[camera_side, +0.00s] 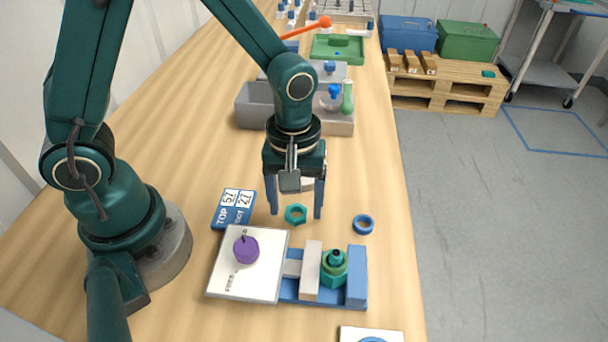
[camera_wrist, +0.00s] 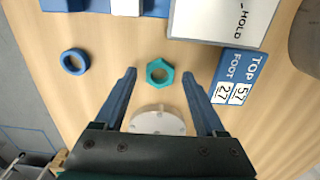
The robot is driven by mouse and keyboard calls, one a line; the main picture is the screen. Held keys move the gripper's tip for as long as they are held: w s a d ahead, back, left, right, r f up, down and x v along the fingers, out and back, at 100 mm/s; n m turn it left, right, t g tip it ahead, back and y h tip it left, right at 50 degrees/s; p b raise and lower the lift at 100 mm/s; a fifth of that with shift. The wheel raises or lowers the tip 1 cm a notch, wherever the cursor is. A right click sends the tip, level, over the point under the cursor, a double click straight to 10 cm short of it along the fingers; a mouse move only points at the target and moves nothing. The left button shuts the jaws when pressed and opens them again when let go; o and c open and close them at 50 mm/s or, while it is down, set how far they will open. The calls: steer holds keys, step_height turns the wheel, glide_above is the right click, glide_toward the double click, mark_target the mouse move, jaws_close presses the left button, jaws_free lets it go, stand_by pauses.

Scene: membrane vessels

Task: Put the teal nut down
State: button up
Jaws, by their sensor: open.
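The teal nut (camera_side: 296,214) lies flat on the wooden table. In the wrist view the nut (camera_wrist: 160,72) sits between and just beyond my fingertips, with clear space on both sides. My gripper (camera_side: 296,213) is open and empty, its two blue fingers pointing down on either side of the nut; it also shows in the wrist view (camera_wrist: 160,75). I cannot tell the exact height of the fingertips above the table.
A blue ring (camera_side: 363,224) lies to the right. A blue number card (camera_side: 233,209) lies left. A grey bin (camera_side: 255,106) stands behind.

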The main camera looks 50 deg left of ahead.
step_height(320, 180, up, 12)
steer(key=s+a+r+m+t, duration=0.3)
steer(key=s+a+m+t, duration=0.2)
steer(key=m, duration=0.4)
steer(key=shift+s+t, duration=0.3)
steer(key=shift+s, duration=0.6)
